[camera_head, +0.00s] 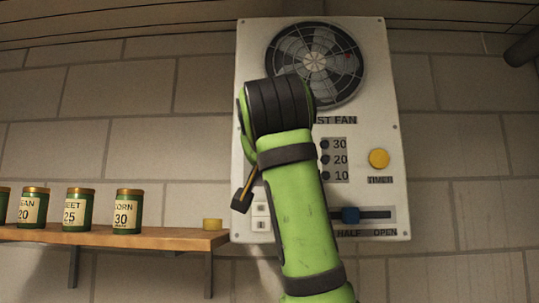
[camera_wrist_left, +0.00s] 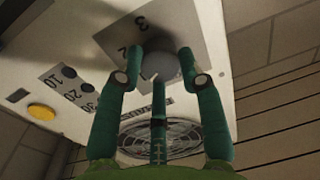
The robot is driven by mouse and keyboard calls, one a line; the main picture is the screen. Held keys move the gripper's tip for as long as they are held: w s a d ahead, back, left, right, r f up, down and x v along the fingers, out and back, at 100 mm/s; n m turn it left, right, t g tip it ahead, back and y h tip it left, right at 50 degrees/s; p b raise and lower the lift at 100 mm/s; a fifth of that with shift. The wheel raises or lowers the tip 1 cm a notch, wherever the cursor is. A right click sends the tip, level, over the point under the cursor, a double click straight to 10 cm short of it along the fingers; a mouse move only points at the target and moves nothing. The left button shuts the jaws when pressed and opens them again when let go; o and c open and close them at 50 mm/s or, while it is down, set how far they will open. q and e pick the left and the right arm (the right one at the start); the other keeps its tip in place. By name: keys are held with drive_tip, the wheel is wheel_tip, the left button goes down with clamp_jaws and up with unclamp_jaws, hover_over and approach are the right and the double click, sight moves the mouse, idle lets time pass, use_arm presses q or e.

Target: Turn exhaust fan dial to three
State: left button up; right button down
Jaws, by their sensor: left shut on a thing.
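The exhaust fan dial (camera_wrist_left: 160,62) is a round grey knob in the left wrist view, on a grey plate (camera_wrist_left: 110,38) with the numbers 1, 2 and 3. The plate appears rotated in that view. My left gripper (camera_wrist_left: 160,78) has its green fingers on both sides of the knob and is shut on it. A thin pale line shows below the knob; I cannot tell which number the dial points to. In the head view my green left arm covers the dial and gripper. My right gripper is not in view.
A wooden shelf (camera_head: 160,238) at left holds several green tins and a small yellow block (camera_head: 212,224).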

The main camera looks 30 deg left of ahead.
use_arm(q)
drive_tip(key=shift+w+f, duration=0.1)
drive_tip(key=m+b, duration=0.3)
drive_tip(key=m, duration=0.5)
drive_tip(key=m+t+b, duration=0.1)
drive_tip(key=m+b, duration=0.2)
drive_tip(key=m, duration=0.5)
drive_tip(key=m+h+b, duration=0.1)
drive_tip(key=m+b, duration=0.2)
drive_tip(key=m, duration=0.5)
drive_tip(key=shift+s+a+r+m+t, duration=0.25)
drive_tip(key=shift+s+r+m+t, duration=0.05)
drive_tip(key=shift+m, duration=0.1)
idle(0.4)
